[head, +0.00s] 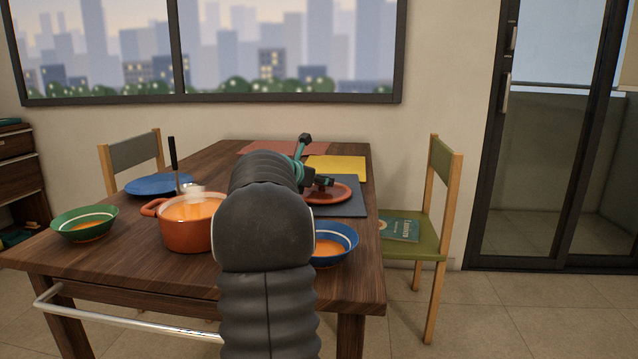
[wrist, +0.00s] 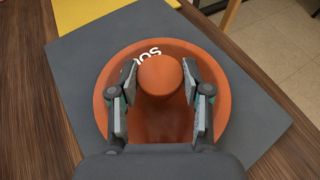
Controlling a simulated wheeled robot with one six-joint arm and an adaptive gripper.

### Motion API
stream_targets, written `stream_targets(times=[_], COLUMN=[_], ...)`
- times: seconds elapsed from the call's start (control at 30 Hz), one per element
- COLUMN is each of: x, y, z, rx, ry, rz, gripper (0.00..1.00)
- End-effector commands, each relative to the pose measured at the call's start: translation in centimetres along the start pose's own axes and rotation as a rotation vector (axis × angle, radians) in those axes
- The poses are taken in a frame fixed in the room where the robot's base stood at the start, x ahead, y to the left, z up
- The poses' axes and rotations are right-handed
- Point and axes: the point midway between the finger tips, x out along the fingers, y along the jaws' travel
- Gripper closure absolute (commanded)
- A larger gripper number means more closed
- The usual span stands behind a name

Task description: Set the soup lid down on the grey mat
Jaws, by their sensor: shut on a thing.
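The soup lid (wrist: 211,65) is a round orange lid with a knob (wrist: 160,75) and white lettering. In the wrist view it is over the grey mat (wrist: 78,75), with mat showing around most of it. I cannot tell whether it touches the mat. My gripper (wrist: 160,92) is shut on the lid's knob, with one finger on each side. In the head view the lid (head: 343,192) is over the grey mat (head: 352,209), partly hidden by my gripper (head: 322,182) and arm.
The orange pot (head: 184,233) stands left of my arm with a ladle (head: 174,160) in it. A green bowl (head: 84,223), a blue bowl (head: 347,243) and a blue plate (head: 158,185) are on the table. A yellow mat (head: 340,167) lies behind the grey one. Chairs flank the table.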

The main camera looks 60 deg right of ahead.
Motion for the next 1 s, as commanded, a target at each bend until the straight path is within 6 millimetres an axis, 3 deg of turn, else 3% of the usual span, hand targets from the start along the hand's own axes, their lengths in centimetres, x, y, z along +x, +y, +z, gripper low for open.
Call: stream_targets(times=[0.23,0.27,0.33,0.73,1.0], x=[0.1,0.0,0.0,-0.3,-4.6], y=[0.0,0.0,0.0,0.0,0.1], z=[-0.1,-0.1,-0.1,0.1,0.2], rx=[0.0,0.0,0.0,0.0,0.001], ry=[0.0,0.0,0.0,0.0,-0.001], rz=[0.0,0.0,0.0,0.001,0.004], gripper=[0.95,0.45,0.27,0.27,0.27])
